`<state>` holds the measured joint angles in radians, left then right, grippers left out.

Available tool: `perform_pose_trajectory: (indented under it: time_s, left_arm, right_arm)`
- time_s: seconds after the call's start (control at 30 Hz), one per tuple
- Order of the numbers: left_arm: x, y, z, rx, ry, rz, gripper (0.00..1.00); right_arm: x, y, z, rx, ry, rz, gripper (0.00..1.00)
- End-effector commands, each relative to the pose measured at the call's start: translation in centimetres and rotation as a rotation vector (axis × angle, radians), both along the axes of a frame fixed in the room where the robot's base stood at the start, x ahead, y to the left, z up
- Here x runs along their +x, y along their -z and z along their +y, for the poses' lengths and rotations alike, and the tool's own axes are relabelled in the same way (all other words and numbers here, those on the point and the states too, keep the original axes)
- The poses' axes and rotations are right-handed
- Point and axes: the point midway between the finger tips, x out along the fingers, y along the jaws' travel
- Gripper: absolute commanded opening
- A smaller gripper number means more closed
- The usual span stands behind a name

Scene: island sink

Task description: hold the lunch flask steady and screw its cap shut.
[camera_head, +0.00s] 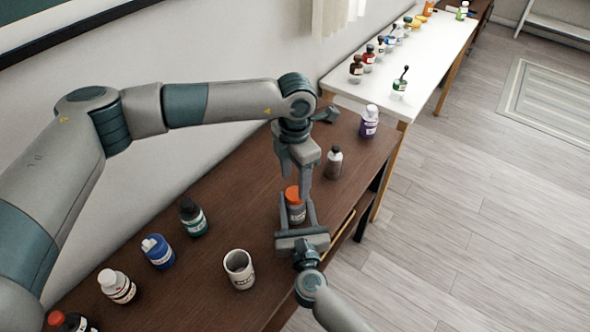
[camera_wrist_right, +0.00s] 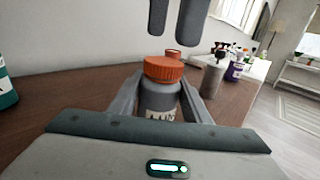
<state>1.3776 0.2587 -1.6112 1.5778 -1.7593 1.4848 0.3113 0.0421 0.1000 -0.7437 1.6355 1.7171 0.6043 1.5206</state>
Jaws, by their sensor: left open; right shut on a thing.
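The lunch flask (camera_head: 297,215) stands upright on the brown table, with a grey labelled body and an orange cap (camera_head: 292,193) sitting on its top. In the right wrist view, the flask body (camera_wrist_right: 160,100) is between my fingers and the ribbed cap (camera_wrist_right: 164,69) is above them. My right gripper (camera_head: 297,206) is shut on the flask body. My left gripper (camera_head: 294,178) is open, its fingers pointing down above the cap. In the wrist view, the left fingers (camera_wrist_right: 174,30) hang apart over the cap with a gap below. How far the cap is screwed down I cannot tell.
A grey bottle (camera_head: 333,163) and a purple bottle (camera_head: 369,122) stand beyond the flask. A white table (camera_head: 420,75) holds several bottles.

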Motion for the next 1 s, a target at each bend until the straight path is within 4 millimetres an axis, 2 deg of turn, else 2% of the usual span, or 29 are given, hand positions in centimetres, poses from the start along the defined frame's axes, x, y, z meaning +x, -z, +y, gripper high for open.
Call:
perform_pose_trajectory:
  time_s: [0.1, 0.3, 0.7, 0.87, 0.9, 1.0]
  left_arm:
    - [-0.1, 1.7, 0.0, 0.001, 0.001, 0.003, 0.54]
    - [0.0, 3.5, 0.0, -0.001, -0.001, 0.001, 0.54]
    - [0.0, 4.0, 0.0, 0.0, 0.0, 0.0, 0.54]
    - [0.0, 4.0, 0.0, 0.0, 0.0, 0.0, 0.15]
    - [0.0, 4.0, 0.0, 0.0, 0.0, 0.0, 0.11]
    - [0.0, 4.0, 0.0, 0.0, 0.0, 0.0, 0.11]
  right_arm:
    - [0.0, 0.0, 0.0, 0.0, 0.0, 0.0, 0.0]
    - [0.0, 0.0, 0.0, 0.0, 0.0, 0.0, 0.0]
    - [0.0, 0.0, 0.0, 0.0, 0.0, 0.0, 0.0]
    - [0.0, 0.0, 0.0, 0.0, 0.0, 0.0, 0.0]
    - [0.0, 0.0, 0.0, 0.0, 0.0, 0.0, 0.0]
    - [0.0, 0.0, 0.0, 0.0, 0.0, 0.0, 0.0]
